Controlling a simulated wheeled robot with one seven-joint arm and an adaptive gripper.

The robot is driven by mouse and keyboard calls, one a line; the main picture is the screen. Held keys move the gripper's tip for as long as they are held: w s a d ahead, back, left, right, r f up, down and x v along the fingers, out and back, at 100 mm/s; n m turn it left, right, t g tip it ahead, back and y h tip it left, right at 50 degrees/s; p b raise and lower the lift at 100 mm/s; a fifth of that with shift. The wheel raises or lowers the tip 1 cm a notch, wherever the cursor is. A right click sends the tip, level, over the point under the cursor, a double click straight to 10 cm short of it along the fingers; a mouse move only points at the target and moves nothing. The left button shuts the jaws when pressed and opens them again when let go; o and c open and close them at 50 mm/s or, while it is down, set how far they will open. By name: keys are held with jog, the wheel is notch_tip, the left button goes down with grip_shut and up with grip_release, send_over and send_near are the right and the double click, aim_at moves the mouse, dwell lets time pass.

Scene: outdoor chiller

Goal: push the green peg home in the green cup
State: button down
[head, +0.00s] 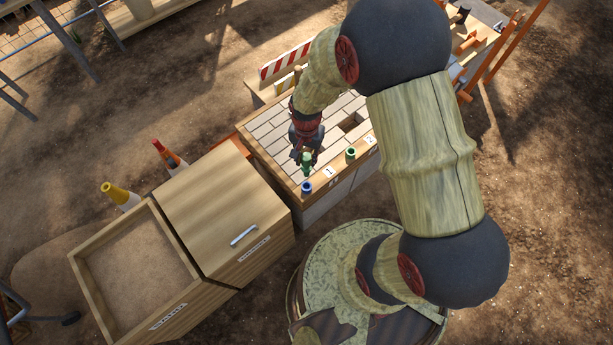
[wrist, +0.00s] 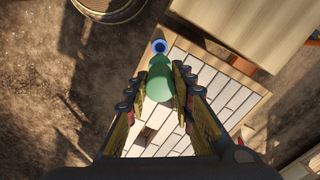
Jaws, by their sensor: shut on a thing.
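The green peg (head: 307,160) is held in my gripper (head: 306,152) above the front edge of the tiled bench top. In the wrist view the green peg (wrist: 160,82) sits between the two fingers of my gripper (wrist: 160,76), rounded end toward the camera. The green cup (head: 351,153) stands on the wooden front strip, to the right of the peg in the head view and apart from it. I cannot make out the green cup in the wrist view. The peg's lower end is not clearly visible.
A blue cup (head: 306,187) stands on the same strip, just below the peg in the head view; it also shows in the wrist view (wrist: 159,46). The tiled top has a square hole (head: 349,122). A wooden box (head: 222,205) stands left of the bench.

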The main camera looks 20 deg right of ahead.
notch_tip(320, 180, up, 6)
jog(key=p, duration=0.4)
jog(key=shift+r, duration=0.25)
jog(key=shift+f, duration=0.1)
dwell(0.5)
